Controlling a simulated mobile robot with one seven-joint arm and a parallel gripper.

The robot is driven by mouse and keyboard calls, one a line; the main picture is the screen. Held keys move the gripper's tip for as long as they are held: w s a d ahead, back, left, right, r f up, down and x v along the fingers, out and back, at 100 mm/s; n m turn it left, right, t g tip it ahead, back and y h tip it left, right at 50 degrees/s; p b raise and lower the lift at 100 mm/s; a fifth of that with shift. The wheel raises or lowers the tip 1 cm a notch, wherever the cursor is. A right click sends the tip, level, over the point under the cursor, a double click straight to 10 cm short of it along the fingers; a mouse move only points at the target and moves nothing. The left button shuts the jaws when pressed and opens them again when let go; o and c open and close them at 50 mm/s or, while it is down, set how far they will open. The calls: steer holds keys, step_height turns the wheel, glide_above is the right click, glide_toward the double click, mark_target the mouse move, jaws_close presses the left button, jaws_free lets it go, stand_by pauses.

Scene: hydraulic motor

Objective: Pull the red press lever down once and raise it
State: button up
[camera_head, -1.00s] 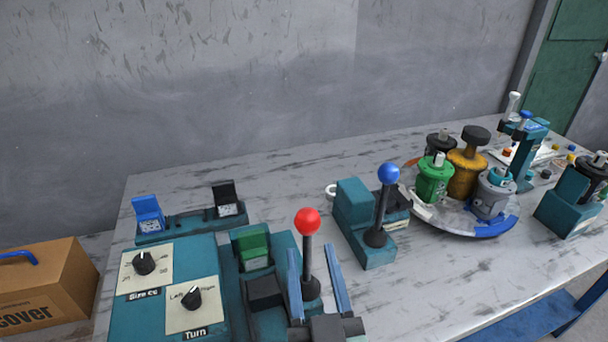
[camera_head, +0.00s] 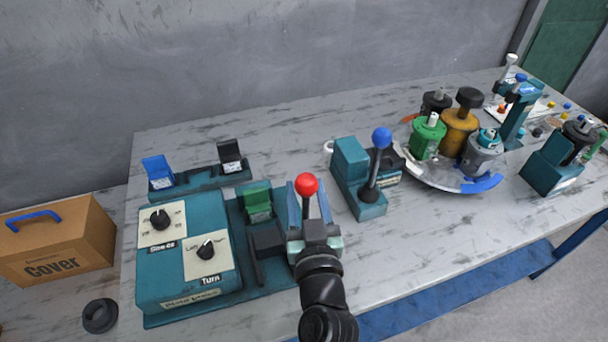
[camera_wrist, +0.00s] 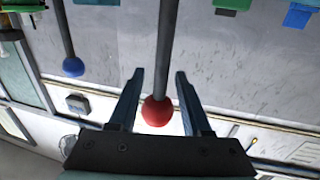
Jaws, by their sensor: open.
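The red press lever, a dark rod with a red ball (camera_head: 306,184), stands upright on the teal press unit at the front of the table. My gripper (camera_head: 307,190) is open, with its two blue-grey fingers on either side of the lever. In the wrist view the red ball (camera_wrist: 157,112) sits between the fingers of my gripper (camera_wrist: 160,74), with a gap visible on both sides. The dark rod (camera_wrist: 165,50) runs on past the fingertips. The lever's foot is hidden behind my gripper in the head view.
A blue-ball lever (camera_head: 381,139) stands on a teal block to the right. A control box (camera_head: 185,280) with two knobs is to the left. A green block (camera_head: 257,201) sits close left of the lever. A round tray (camera_head: 440,180) of motor parts lies further right.

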steer(key=shift+w+a, duration=0.15)
steer(key=shift+w, duration=1.1)
jaws_close()
stand_by(0.6)
